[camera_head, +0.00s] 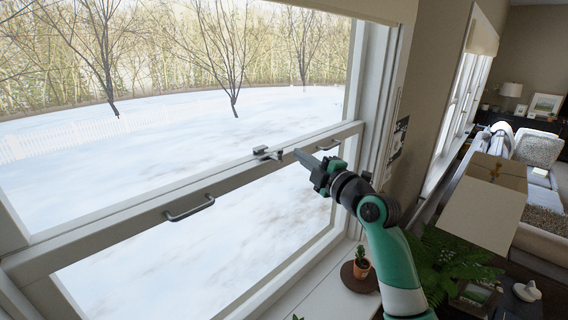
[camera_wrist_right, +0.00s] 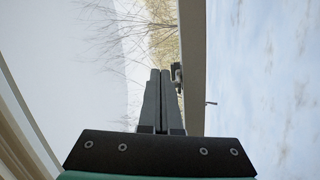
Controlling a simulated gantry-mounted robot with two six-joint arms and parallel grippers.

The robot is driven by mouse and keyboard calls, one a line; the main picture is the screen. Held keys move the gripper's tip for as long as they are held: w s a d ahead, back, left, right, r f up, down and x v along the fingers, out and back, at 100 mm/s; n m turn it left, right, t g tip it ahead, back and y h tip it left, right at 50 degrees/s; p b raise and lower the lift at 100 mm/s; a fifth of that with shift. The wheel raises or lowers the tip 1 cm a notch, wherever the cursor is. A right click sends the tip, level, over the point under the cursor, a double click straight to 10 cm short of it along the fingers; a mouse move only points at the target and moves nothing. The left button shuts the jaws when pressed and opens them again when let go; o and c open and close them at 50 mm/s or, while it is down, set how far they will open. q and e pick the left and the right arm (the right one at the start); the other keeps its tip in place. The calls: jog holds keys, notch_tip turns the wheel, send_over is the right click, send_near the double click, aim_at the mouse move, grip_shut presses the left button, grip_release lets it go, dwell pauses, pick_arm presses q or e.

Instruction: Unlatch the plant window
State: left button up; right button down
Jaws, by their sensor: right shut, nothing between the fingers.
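The plant window (camera_head: 180,185) has a white frame and a meeting rail across its middle. A small metal latch (camera_head: 267,153) sits on the rail near its middle, with a small lever part at its right end. In the right wrist view the latch (camera_wrist_right: 177,74) shows just right of the fingertips, partly hidden by them. My right gripper (camera_head: 298,153) is shut and empty, its tips close to the latch's right end. I cannot tell if they touch it. It also shows in the right wrist view (camera_wrist_right: 160,72). My left gripper is not in view.
Two pull handles are on the lower sash, one at left (camera_head: 190,208) and one at right (camera_head: 329,145). A small potted cactus (camera_head: 361,268) stands on the sill below my right arm. A lampshade (camera_head: 484,203) and a fern (camera_head: 448,262) are at right.

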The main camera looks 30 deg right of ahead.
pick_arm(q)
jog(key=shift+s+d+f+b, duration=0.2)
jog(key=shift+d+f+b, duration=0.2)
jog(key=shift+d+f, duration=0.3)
pick_arm(e)
jog(key=d, duration=0.1)
jog(key=s+d, duration=0.1)
jog(key=d, duration=0.1)
jog(key=shift+s+d+f, duration=0.1)
jog(key=shift+s+d, duration=0.05)
jog(key=shift+s, duration=0.05)
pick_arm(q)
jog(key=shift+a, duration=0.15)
